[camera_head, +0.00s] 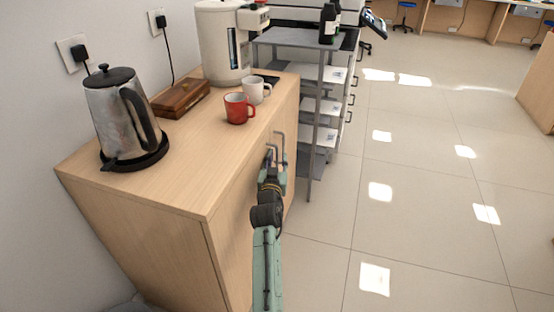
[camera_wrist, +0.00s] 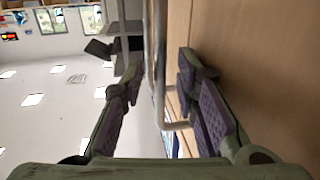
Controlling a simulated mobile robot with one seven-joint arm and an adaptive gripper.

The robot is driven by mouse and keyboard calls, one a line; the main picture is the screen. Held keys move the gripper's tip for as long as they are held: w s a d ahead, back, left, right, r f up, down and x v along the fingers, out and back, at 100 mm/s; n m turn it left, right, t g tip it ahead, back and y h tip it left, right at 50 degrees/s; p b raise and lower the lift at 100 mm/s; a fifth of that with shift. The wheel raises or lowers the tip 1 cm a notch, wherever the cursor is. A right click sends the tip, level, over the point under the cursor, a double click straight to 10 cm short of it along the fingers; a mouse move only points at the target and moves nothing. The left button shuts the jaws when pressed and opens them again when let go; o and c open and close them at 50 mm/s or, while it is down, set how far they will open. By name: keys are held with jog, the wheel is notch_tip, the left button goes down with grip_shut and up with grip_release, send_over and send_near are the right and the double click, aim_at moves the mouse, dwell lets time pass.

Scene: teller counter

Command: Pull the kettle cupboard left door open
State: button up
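The kettle cupboard (camera_head: 140,215) is pale wood, with the metal kettle (camera_head: 120,112) on top. Its front faces right in the head view, and the doors look shut. Two metal bar handles show near the middle of the front: the nearer handle (camera_head: 268,157), at my gripper, and the farther handle (camera_head: 283,143). In the wrist view, a bar handle (camera_wrist: 161,60) runs between my open fingers (camera_wrist: 162,108), with a gap on each side. One finger is beside the wooden door face (camera_wrist: 260,70), the other over the room side. My wrist hides part of the door in the head view.
A red mug (camera_head: 238,108), a white mug (camera_head: 255,90), a wooden box (camera_head: 181,98) and a white dispenser (camera_head: 225,40) stand on the cupboard. A grey shelf rack (camera_head: 318,130) stands just beyond it. Tiled floor (camera_head: 420,190) to the right is clear.

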jog(key=shift+c, duration=0.6)
grip_shut()
dwell(0.3)
